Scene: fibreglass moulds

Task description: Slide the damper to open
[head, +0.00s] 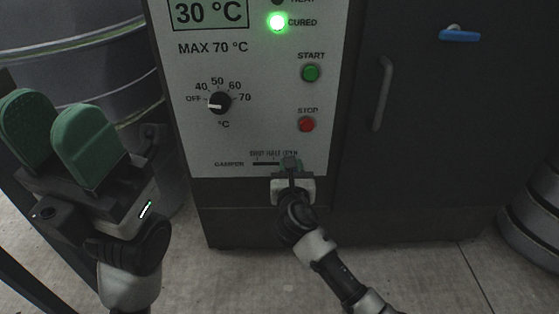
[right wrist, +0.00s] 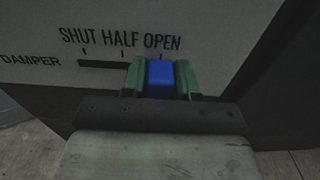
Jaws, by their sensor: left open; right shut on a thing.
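The damper slider has a blue knob (right wrist: 160,74), seen in the right wrist view between the two green fingers of my right gripper (right wrist: 160,82). The knob sits under the OPEN mark, at the right end of the dark slot (right wrist: 100,64) marked SHUT, HALF, OPEN. In the head view my right gripper (head: 290,165) is at the damper at the panel's bottom edge, covering the knob; the slot (head: 264,163) shows to its left. My left gripper (head: 58,138) is open and empty at the left, away from the panel, with green finger pads.
The control panel (head: 262,75) carries a dial (head: 219,102), a green START button (head: 311,73), a red STOP button (head: 306,124) and a lit green lamp (head: 277,22). A dark door with a grey handle (head: 383,93) is to the right. Metal drums stand at both sides.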

